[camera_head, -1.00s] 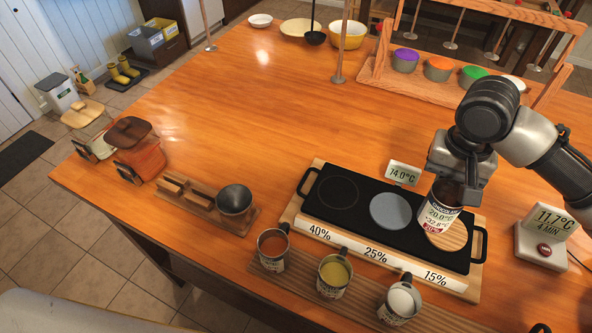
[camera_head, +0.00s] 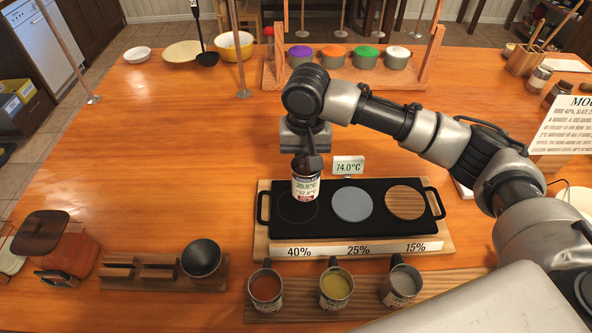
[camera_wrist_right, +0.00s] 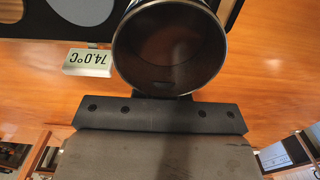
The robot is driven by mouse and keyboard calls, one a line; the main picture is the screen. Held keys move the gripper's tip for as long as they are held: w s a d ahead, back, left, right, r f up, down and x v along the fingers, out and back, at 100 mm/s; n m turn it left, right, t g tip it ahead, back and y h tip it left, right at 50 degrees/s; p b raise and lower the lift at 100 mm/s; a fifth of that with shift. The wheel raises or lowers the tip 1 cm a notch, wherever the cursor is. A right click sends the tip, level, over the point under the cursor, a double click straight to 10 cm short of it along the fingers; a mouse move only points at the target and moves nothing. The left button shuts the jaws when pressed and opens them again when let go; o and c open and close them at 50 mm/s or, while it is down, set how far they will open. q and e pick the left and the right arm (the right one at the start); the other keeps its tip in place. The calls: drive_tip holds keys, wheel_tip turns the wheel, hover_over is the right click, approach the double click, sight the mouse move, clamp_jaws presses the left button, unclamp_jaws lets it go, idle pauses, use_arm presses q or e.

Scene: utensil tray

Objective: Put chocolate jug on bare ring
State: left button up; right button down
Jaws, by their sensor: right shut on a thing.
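My right gripper (camera_head: 308,158) is shut on the chocolate jug (camera_head: 305,188), a metal jug with a white printed label. The jug is upright at the bare ring (camera_head: 297,212), the thin outline at the left of the black hot plate (camera_head: 325,221). The jug covers part of that ring, and I cannot tell whether its base touches the plate. In the right wrist view the open mouth of the jug (camera_wrist_right: 168,45) shows a dark brown inside. My left gripper is not in view.
The plate also has a grey disc (camera_head: 351,204) and a wooden disc (camera_head: 405,202). A 74.0°C display (camera_head: 348,165) stands behind it.

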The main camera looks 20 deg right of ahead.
drive_tip(key=shift+w+a+f, duration=0.15)
drive_tip(key=shift+a+f, duration=0.35)
drive_tip(key=shift+a, duration=0.25)
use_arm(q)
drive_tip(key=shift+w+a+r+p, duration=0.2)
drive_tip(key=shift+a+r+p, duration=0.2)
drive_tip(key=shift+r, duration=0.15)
use_arm(e)
drive_tip(key=shift+f, duration=2)
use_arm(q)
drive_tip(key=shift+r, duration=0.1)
use_arm(e)
drive_tip(key=c, duration=1.2)
unclamp_jaws()
drive_tip(key=shift+f, duration=0.15)
drive_tip(key=shift+o, duration=0.2)
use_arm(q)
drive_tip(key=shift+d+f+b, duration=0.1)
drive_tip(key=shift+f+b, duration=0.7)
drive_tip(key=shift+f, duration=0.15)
use_arm(e)
wheel_tip(320, 180, up, 12)
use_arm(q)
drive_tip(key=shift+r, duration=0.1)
use_arm(e)
drive_tip(key=shift+r, duration=0.25)
